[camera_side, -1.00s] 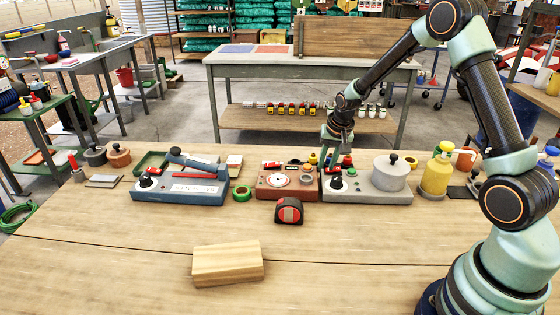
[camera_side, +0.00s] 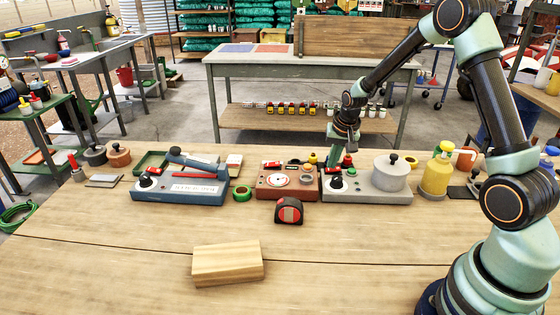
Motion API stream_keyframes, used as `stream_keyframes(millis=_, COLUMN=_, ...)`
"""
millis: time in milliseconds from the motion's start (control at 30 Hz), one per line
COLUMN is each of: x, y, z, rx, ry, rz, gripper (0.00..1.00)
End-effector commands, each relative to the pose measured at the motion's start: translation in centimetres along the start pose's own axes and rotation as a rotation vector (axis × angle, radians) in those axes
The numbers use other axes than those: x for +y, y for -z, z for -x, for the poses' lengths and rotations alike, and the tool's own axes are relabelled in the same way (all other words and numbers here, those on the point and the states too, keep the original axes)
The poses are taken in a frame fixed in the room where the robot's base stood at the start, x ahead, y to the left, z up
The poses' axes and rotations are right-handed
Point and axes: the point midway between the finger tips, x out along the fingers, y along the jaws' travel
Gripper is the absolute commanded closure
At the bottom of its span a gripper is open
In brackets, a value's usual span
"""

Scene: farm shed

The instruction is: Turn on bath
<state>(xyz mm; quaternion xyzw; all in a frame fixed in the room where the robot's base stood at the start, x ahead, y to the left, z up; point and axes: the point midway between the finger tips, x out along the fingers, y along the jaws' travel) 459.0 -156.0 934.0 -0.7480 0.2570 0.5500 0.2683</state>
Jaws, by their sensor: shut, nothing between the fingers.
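The bath appears to be the grey unit (camera_side: 375,197) on the right of the bench, with a lidded round pot (camera_side: 391,174) on top. It has a dark dial knob (camera_side: 336,184) at its front left and a red button (camera_side: 347,161) behind that. My gripper (camera_side: 332,163) points down just above and behind the knob, its fingers shut and empty. Whether the fingertips touch the knob cannot be told from this angle. The knob's exact setting is too small to read.
A blue unit (camera_side: 180,192) with a lever and a red-brown unit (camera_side: 285,190) stand to the left. A tape measure (camera_side: 289,211) and a wooden block (camera_side: 227,264) lie in front. A yellow bottle (camera_side: 436,174) stands right of the grey unit. The front bench is mostly clear.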

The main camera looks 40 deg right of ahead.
Motion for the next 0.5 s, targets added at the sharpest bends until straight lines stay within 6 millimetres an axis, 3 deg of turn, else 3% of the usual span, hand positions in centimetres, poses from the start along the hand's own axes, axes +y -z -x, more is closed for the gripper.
stream_keyframes(millis=133, x=-1.6, y=1.2, z=3.0, rx=0.017, ry=0.014, rz=0.007, gripper=1.0)
stream_keyframes(millis=500, x=-4.9, y=0.8, z=10.0, rx=0.009, ry=0.032, rz=0.009, gripper=1.0)
